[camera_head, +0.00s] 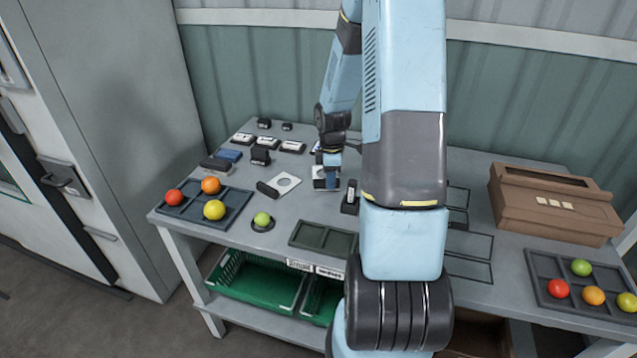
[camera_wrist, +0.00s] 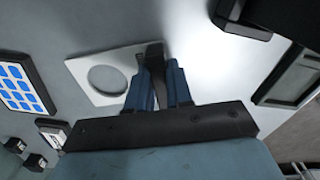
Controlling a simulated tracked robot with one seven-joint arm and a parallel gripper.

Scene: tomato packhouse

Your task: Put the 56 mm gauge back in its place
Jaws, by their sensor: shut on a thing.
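My gripper (camera_head: 327,180) is low over the middle of the table. In the wrist view its blue fingers (camera_wrist: 159,88) are shut on the dark handle (camera_wrist: 155,56) of a pale flat gauge plate with a round hole (camera_wrist: 75,70). I cannot read a size on it. In the head view a small part of a pale plate (camera_head: 318,184) shows at the fingertips; my arm hides the rest. Another pale ring-holed plate (camera_head: 294,182) lies to the left of my gripper, with a dark bar (camera_head: 267,188) at its left. I cannot tell which place belongs to the gauge.
A row of black-and-white pieces (camera_head: 267,143) lies at the back left. A tray of fruit (camera_head: 235,198) and a green tomato (camera_head: 262,219) are at the front left. An empty dark tray (camera_head: 309,236) lies in front. A brown box (camera_head: 550,215) stands right.

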